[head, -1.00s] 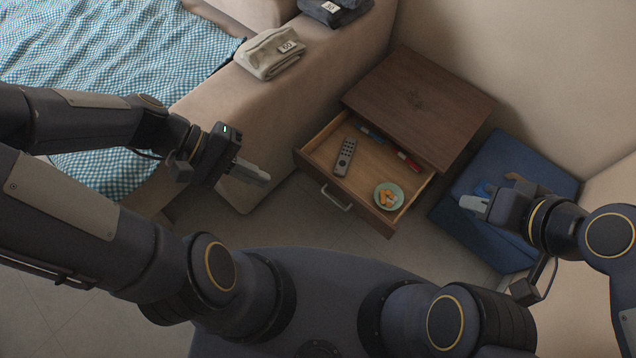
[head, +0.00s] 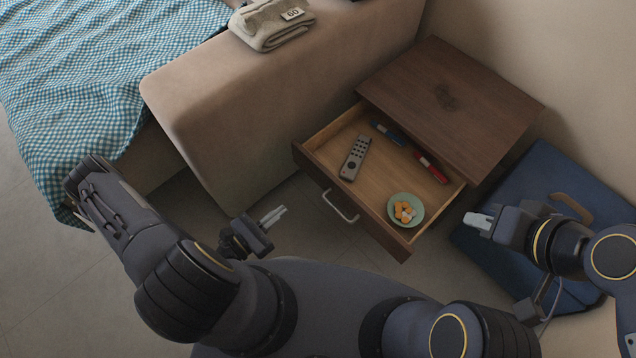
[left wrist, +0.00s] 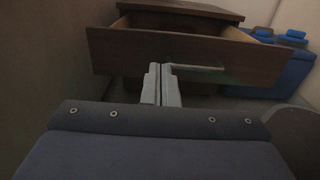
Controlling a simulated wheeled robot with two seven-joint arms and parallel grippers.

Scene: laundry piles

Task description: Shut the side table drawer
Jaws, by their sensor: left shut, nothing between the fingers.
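The wooden side table (head: 450,95) stands against the wall with its drawer (head: 318,168) pulled well out. Inside lie a grey remote (head: 354,158), a blue marker (head: 389,134), a red marker (head: 432,167) and a green dish (head: 392,209) with orange and white pieces. A metal handle (head: 341,207) is on the drawer front. My left gripper (head: 273,216) is shut and empty, in front of the drawer and apart from it. In the left wrist view its fingers (left wrist: 161,84) point at the drawer front (left wrist: 190,55), just left of and below the handle. My right gripper (head: 479,220) is right of the drawer; its fingers look together.
A beige sofa arm (head: 270,95) with a folded grey garment (head: 270,22) is left of the table. A blue case (head: 560,180) lies right of it, under my right gripper. Tiled floor (head: 50,260) is open at the left.

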